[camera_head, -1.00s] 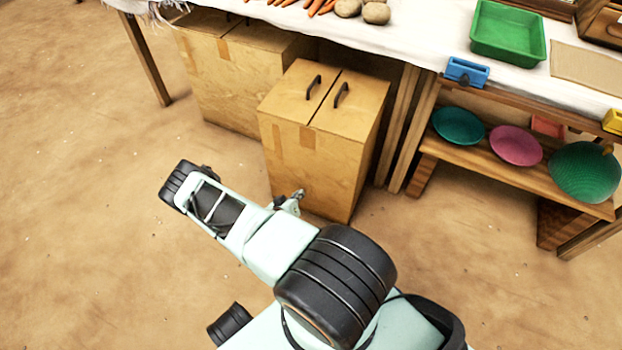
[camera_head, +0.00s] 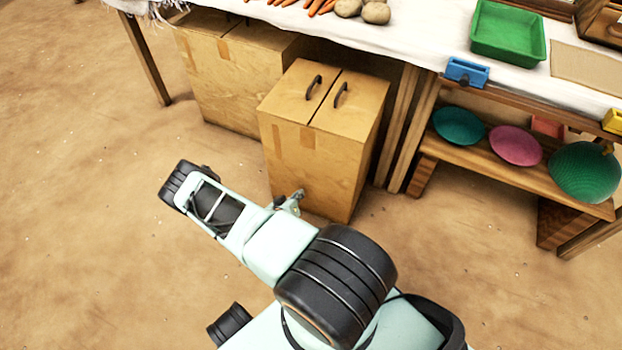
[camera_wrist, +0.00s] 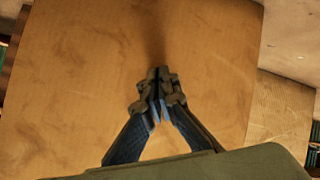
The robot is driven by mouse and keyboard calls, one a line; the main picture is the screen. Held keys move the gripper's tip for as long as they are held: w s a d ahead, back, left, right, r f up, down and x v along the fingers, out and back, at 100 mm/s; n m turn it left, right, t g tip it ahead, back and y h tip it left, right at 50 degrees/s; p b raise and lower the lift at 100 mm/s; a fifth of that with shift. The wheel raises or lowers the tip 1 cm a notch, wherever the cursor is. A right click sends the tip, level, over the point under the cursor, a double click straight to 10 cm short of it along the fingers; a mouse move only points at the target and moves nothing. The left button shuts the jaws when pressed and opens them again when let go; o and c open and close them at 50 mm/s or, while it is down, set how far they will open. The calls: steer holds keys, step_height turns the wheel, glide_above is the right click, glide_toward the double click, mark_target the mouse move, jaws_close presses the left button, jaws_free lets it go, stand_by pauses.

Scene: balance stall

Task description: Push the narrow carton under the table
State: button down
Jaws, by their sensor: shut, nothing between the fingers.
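The narrow carton (camera_head: 318,150) is a tan box with two dark handles on its top. It stands upright at the table's front edge, its front part out from under the white cloth of the table (camera_head: 405,45). My gripper (camera_head: 298,196) is low in front of the carton's front face. In the wrist view my gripper (camera_wrist: 160,75) has its fingers together, with the carton's face (camera_wrist: 90,80) filling most of the picture. The fingertips are at or very close to that face; I cannot tell whether they touch.
A wider carton (camera_head: 225,80) stands to the left, mostly under the table. A table leg (camera_head: 147,60) is at far left. To the right, a wooden shelf (camera_head: 470,165) holds a teal bowl (camera_head: 459,126), a pink bowl (camera_head: 515,146) and a green basket (camera_head: 585,172). The sandy floor in front is clear.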

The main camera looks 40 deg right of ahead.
steer(key=w+d, duration=0.3)
steer(key=d, duration=0.4)
steer(key=w+d, duration=0.3)
steer(key=d, duration=0.4)
steer(key=shift+w, duration=0.3)
stand_by(0.9)
steer(key=s+a, duration=0.1)
steer(key=a+p, duration=0.1)
steer(key=a, duration=0.1)
steer(key=s+a, duration=0.1)
steer(key=a, duration=0.1)
steer(key=shift+s+a+p, duration=0.2)
steer(key=shift+s+p, duration=0.1)
